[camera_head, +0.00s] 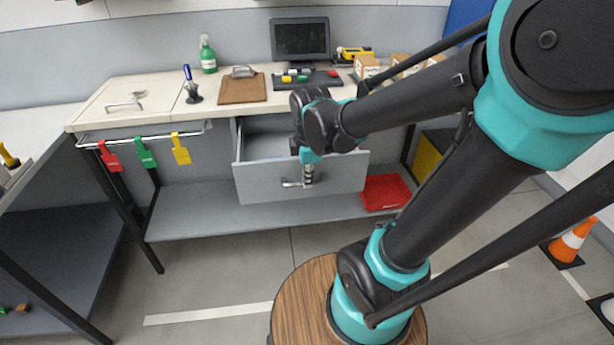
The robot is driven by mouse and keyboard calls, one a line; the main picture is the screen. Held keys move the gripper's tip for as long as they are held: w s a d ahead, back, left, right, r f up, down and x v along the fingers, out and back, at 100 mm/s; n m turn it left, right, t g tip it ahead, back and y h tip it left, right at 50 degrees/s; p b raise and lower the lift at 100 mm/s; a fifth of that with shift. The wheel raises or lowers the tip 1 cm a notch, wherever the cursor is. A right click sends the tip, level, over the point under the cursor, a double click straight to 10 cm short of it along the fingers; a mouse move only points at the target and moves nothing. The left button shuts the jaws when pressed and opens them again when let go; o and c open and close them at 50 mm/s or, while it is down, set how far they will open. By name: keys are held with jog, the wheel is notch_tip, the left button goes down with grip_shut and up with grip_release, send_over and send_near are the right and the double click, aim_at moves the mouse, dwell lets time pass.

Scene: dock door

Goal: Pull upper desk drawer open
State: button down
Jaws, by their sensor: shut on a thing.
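The desk (165,92) has a pale top and a grey upper drawer (258,186) under it. The drawer stands pulled out toward me, and part of its inside shows at its left. Its bar handle (291,184) sits at the middle of the drawer front. My gripper (307,182) points down at the handle and is shut on it. My wrist and forearm hide the right part of the drawer's opening and some of the handle.
A red tray (386,192) lies on the lower shelf (215,219), right of the drawer. Red, green and yellow tags (181,149) hang from a rail at the left. A monitor (300,40), clipboard (242,88) and spray bottle (208,56) stand on the desk. An orange cone (572,241) is at right.

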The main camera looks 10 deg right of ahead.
jog(key=c, duration=1.9)
grip_release()
jog(key=r, duration=0.4)
jog(key=s+r, duration=0.1)
jog(key=r, duration=0.3)
jog(key=s+r, duration=0.1)
jog(key=r, duration=0.2)
jog(key=shift+s+r, duration=0.1)
jog(key=shift+r, duration=0.3)
